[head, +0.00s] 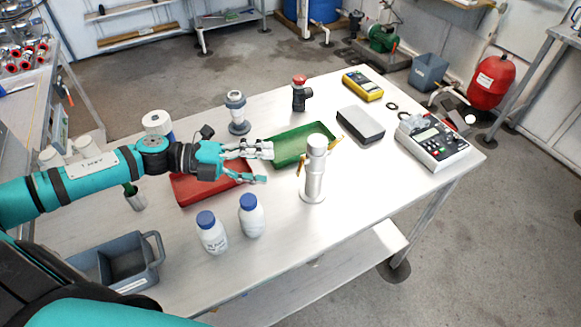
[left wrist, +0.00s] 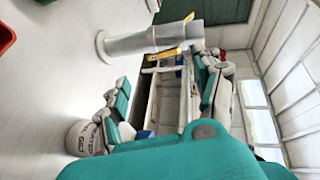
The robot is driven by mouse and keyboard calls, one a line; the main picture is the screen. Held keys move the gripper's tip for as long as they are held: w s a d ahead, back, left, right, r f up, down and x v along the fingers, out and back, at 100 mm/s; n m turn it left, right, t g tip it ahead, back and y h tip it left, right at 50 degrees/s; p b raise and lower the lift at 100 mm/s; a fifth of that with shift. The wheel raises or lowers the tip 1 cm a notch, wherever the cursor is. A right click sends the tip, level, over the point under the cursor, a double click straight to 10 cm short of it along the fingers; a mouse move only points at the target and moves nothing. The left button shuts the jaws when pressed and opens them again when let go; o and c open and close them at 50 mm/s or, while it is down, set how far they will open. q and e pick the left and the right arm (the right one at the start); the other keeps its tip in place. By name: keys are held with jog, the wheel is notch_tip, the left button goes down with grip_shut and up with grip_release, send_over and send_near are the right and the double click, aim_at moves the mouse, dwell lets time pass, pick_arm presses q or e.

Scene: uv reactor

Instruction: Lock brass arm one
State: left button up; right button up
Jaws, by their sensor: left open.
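The silver upright cylinder of the reactor (head: 313,182) stands on the table, right of centre in the head view. Small brass arms show on its upper part, one on the left side (head: 302,165) and one at the right (head: 332,144). In the left wrist view the cylinder (left wrist: 150,41) appears sideways, with brass pieces at its collar (left wrist: 168,53) and above it (left wrist: 188,17). Which one is arm one I cannot tell. My left gripper (head: 268,165) is open and empty, left of the cylinder and apart from it; its fingers also show in the wrist view (left wrist: 163,86). My right gripper is not in view.
Two white bottles with blue caps (head: 212,235) (head: 252,217) stand in front of the gripper. A red tray (head: 190,195) lies beneath it, and a green tray (head: 290,150) behind. A grey bin (head: 145,270) is at the front left.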

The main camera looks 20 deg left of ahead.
aim_at(298, 170)
pick_arm(q)
jog(key=p+x, duration=0.1)
jog(key=x, duration=0.5)
jog(key=shift+d+r, duration=0.1)
jog(key=shift+r, duration=0.1)
jog(key=shift+w+d+f+p, duration=0.2)
jog(key=shift+d+p, duration=0.1)
jog(key=c, duration=1.2)
jog(key=h+b, duration=0.1)
jog(key=b, duration=0.3)
jog(key=shift+f+t, duration=0.3)
jog(key=shift+f, duration=0.1)
jog(key=shift+w+r+m, duration=0.1)
jog(key=shift+r+m, duration=0.15)
jog(key=shift+m, duration=0.05)
